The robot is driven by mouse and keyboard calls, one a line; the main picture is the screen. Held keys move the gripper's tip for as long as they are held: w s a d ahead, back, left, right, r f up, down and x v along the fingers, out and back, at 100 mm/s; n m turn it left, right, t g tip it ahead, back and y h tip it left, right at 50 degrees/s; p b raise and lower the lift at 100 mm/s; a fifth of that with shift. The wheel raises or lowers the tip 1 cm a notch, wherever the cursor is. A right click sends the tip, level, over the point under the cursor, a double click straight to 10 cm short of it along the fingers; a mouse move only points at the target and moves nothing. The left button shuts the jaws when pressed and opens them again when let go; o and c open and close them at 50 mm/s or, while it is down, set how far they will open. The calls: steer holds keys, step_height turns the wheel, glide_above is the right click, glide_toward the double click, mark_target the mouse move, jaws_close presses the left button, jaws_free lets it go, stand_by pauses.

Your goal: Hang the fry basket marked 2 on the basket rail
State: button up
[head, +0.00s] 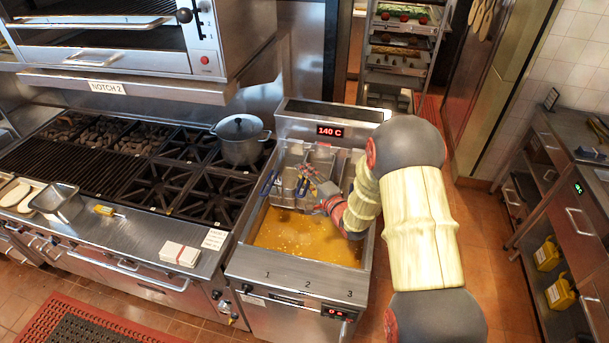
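The fryer (300,292) holds golden oil (305,240), and 1, 2 and 3 are printed along its front ledge. Grey metal fry baskets (291,192) are at the back of the vat, under the display panel. Which one is marked 2 cannot be told. A blue handle (269,184) shows at the vat's left side. My gripper (309,179) is over the back of the vat, at the baskets. It is small and partly merged with them, so its grip is unclear. My arm covers the vat's right side. The basket rail cannot be made out clearly.
The display (330,131) reads 140 C. A lidded pot (241,140) stands on the burners left of the fryer. An oven (130,45) overhangs the range at the upper left. A counter (570,165) stands at right, with open floor between it and my arm.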

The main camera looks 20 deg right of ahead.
steer(key=shift+s, duration=0.1)
steer(key=s+d+r+n+g+h+b, duration=0.1)
steer(key=s+r+n+g+h+b, duration=0.1)
steer(key=s+n+b, duration=0.35)
steer(key=s+d+r+n+g+h+b, duration=0.2)
steer(key=s+r, duration=0.1)
steer(key=s, duration=0.5)
steer(key=s+a+n+g+b, duration=0.2)
steer(key=s+a+n, duration=0.1)
steer(key=s, duration=0.6)
steer(key=s+a+n+g+b, duration=0.2)
steer(key=s+a+n+b, duration=0.1)
steer(key=s, duration=0.6)
steer(key=s+a+n+g+b, duration=0.2)
steer(key=s+a, duration=0.3)
steer(key=s, duration=0.4)
steer(key=shift+s+f+n+g+y+b, duration=0.35)
steer(key=shift+s+f+n+g+y, duration=0.1)
steer(key=shift+n, duration=0.2)
steer(key=shift+w+a, duration=0.1)
